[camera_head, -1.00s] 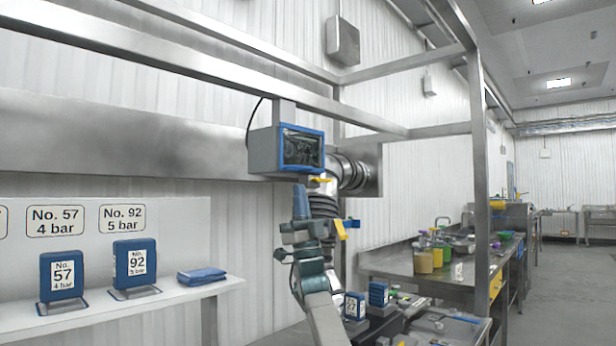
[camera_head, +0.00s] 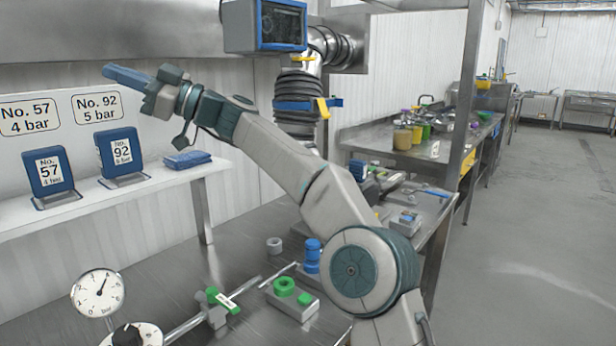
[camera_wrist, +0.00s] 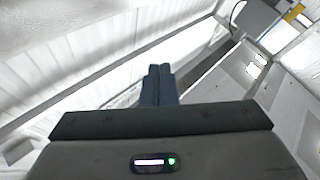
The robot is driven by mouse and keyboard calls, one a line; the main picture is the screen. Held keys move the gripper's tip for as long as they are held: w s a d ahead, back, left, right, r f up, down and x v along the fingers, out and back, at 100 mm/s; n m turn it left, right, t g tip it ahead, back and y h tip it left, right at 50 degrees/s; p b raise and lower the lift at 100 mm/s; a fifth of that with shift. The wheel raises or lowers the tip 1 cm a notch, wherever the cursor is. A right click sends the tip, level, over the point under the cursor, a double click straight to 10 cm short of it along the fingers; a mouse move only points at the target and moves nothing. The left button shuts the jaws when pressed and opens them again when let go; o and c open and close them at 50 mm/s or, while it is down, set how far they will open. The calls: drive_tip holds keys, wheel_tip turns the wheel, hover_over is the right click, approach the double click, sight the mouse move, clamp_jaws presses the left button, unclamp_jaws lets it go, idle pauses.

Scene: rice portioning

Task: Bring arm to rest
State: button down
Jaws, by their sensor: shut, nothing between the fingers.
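My gripper (camera_head: 127,76) is at the upper left in the head view, raised in front of the wall and above the white shelf. Its blue fingers point left and are together with nothing between them. In the wrist view the two fingers (camera_wrist: 158,84) also lie side by side, pointing at the wall and ceiling. My arm stretches from the lower right up to the left, clear of the table. It hides part of the table and of the machine behind it.
A blue-framed screen (camera_head: 282,25) hangs above.

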drive_tip(key=s+a+f+m+t+h+p, duration=0.1)
drive_tip(key=s+a+f+m+t+h, duration=0.15)
drive_tip(key=s+f+h, duration=0.2)
drive_tip(key=d+f+m+t+h+p, duration=0.4)
drive_tip(key=d+f+m+h, duration=0.3)
drive_tip(key=d+f, duration=0.45)
drive_tip(key=s+d+f+m+h+p, duration=0.1)
drive_tip(key=s+d+f+m+h, duration=0.2)
drive_tip(key=d, duration=0.9)
drive_tip(key=s+d+f+m+h+p, duration=0.2)
drive_tip(key=s+d+f+m+h, duration=0.2)
drive_tip(key=d, duration=0.9)
drive_tip(key=s+d+f+m+t+h+p, duration=0.1)
drive_tip(key=s+d+f+m+h, duration=0.3)
drive_tip(key=s+d+f+m, duration=0.4)
drive_tip(key=s+d+f+p, duration=0.1)
drive_tip(key=s+d+f, duration=0.2)
drive_tip(key=d, duration=0.1)
drive_tip(key=shift+s+d+f, duration=0.2)
drive_tip(key=shift+s, duration=0.15)
